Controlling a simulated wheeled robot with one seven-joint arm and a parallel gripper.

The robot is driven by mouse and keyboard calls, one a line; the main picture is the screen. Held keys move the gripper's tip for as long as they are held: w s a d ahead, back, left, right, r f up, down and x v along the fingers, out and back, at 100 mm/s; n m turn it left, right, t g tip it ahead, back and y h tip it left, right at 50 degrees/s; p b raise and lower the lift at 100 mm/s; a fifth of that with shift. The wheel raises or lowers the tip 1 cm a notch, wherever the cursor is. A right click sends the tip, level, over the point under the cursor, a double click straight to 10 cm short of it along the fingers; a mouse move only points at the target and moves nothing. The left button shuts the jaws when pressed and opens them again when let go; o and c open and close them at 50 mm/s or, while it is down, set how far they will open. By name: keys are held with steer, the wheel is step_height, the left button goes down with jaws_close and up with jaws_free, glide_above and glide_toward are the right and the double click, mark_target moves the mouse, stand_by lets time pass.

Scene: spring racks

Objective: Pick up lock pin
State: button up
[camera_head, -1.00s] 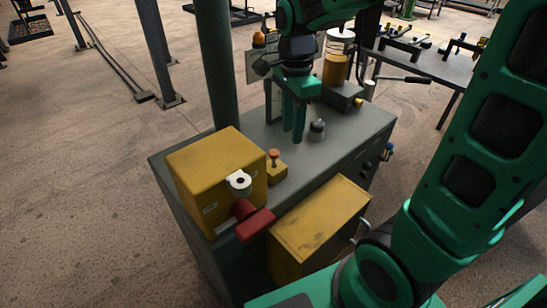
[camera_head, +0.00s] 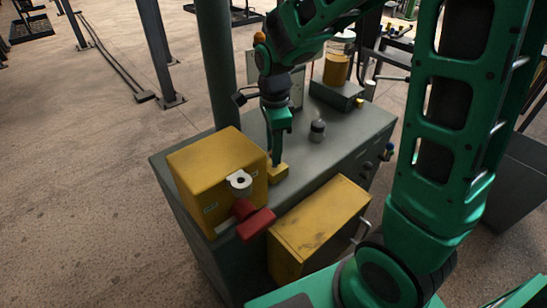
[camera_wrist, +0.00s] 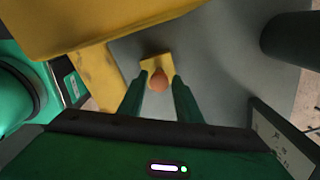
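The lock pin shows in the wrist view as a rounded orange knob (camera_wrist: 159,80) over a small yellow block (camera_wrist: 153,62). In the head view the yellow block (camera_head: 280,175) stands beside the large yellow box, and the knob is hidden behind my fingers. My gripper (camera_head: 276,163) points down right at the block. In the wrist view my gripper (camera_wrist: 160,76) is open, with one green finger on each side of the knob. A gap shows between the knob and the fingers. The pin's shank is not visible.
The large yellow box (camera_head: 205,165) with a red handle (camera_head: 255,223) stands close on the left of the block. A small dark knobbed piece (camera_head: 317,130) and an amber jar (camera_head: 337,68) stand farther back on the grey cabinet top (camera_head: 340,125). A green post (camera_head: 214,60) rises behind.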

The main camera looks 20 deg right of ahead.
steer(key=shift+f, duration=1.55)
jaws_close()
steer(key=shift+r, duration=0.15)
